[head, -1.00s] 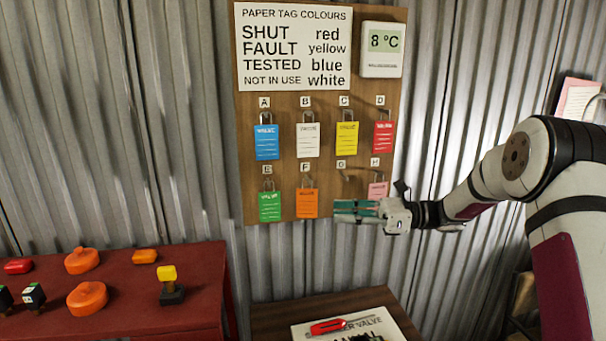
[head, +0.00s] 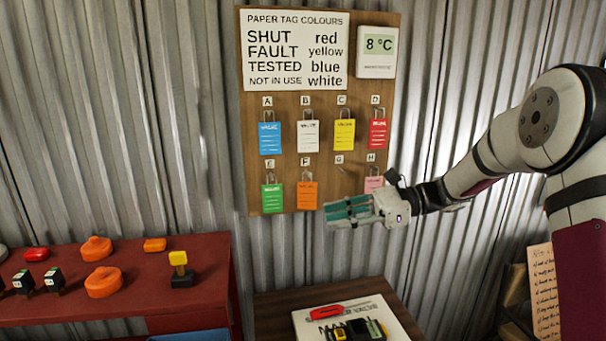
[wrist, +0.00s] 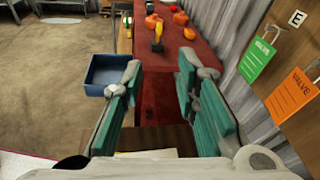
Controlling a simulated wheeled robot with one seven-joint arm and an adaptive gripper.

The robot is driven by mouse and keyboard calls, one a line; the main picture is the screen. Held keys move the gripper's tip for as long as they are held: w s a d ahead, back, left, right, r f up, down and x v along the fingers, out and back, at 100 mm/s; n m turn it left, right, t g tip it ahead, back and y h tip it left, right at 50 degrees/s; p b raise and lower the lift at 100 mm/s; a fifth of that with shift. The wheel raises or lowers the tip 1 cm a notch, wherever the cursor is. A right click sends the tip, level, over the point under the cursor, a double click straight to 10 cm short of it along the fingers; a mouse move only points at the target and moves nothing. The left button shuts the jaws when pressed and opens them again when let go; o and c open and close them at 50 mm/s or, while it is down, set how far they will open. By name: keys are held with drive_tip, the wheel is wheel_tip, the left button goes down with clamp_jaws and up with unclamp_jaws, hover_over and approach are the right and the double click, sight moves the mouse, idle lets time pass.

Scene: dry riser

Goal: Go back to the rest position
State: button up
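My gripper (head: 348,211) is in front of the lower right part of the wooden tag board (head: 325,190). It points left in the head view, and part of the pink tag (head: 373,184) under H shows just above it. In the wrist view my gripper (wrist: 160,95) has its two teal-padded fingers wide apart. Nothing is between them but the view of the red bench behind. No tag hangs under G on the board.
A red bench (head: 120,305) with orange, red and yellow-topped parts stands at left. A small wooden table (head: 270,315) holds a white board (head: 385,310) with a red-handled tool. A blue bin (wrist: 105,75) stands beside the bench. Corrugated metal wall lies behind the board.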

drive_tip(key=s+r+n+h, duration=0.2)
drive_tip(key=s+n+h, duration=0.2)
drive_tip(key=s, duration=0.5)
drive_tip(key=s+r+n+h, duration=0.2)
drive_tip(key=s+n+h, duration=0.15)
drive_tip(key=s, duration=0.55)
drive_tip(key=s+d+n+t+h+p, duration=0.1)
drive_tip(key=s+d+n+t+h, duration=0.1)
drive_tip(key=s+d+n+h, duration=0.2)
drive_tip(key=s+d+f+n+t+h+p, duration=0.1)
drive_tip(key=s+d+n+h, duration=0.3)
drive_tip(key=s, duration=0.9)
drive_tip(key=d+t, duration=0.1)
drive_tip(key=d, duration=0.2)
drive_tip(key=shift+d+t, duration=0.4)
drive_tip(key=shift+n, duration=0.25)
